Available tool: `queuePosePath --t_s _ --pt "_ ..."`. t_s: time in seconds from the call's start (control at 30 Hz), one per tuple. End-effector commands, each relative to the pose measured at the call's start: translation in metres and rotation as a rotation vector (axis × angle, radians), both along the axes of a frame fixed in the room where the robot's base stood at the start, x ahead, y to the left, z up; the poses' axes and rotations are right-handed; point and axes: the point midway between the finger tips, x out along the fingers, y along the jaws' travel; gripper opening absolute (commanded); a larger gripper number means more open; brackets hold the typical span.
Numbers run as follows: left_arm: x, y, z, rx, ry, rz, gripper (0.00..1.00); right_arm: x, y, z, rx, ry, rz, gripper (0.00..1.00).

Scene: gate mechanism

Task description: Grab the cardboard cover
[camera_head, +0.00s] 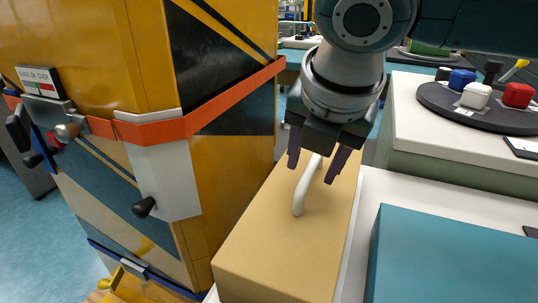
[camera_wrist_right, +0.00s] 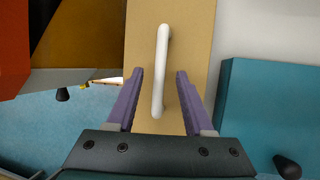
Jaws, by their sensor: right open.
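The cardboard cover (camera_head: 278,237) is a tan box shape on the white counter, with a white bar handle (camera_head: 305,187) on its top. In the right wrist view the cover (camera_wrist_right: 197,45) runs up the middle, and its handle (camera_wrist_right: 161,70) lies lengthwise between my fingers. My right gripper (camera_head: 318,177) is open, with its two purple fingers on either side of the handle in the head view. The right gripper (camera_wrist_right: 158,75) also shows open in the wrist view. I cannot tell whether a finger touches the handle. My left gripper is not in view.
A yellow cabinet (camera_head: 228,150) with an orange band (camera_head: 160,131) and black knobs stands close on the left. A teal box (camera_head: 455,255) stands to the right of the cover. A dark round tray (camera_head: 440,97) with coloured blocks sits at the back right.

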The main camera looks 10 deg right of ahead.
Motion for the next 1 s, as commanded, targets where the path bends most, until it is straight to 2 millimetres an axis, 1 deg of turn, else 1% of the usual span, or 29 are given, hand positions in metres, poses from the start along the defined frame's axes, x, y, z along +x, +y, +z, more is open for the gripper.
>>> queuePosePath --t_s 0.4,0.43,0.87,0.9,1.0 --pt "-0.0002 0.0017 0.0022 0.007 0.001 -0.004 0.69 -0.0004 0.0002 -0.0022 -0.001 0.001 0.001 0.52" --pt "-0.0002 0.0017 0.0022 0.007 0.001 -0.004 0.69 -0.0004 0.0002 -0.0022 -0.001 0.001 0.001 0.51" --pt "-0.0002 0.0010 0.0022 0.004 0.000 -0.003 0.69 -0.0003 0.0000 -0.0020 0.000 0.001 0.000 0.03" --pt "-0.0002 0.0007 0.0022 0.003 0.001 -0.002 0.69 -0.0003 0.0000 -0.0020 0.000 0.001 0.000 0.00" --pt "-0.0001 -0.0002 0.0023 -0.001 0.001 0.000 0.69 -0.0003 0.0000 -0.0020 0.000 0.001 0.000 0.00"
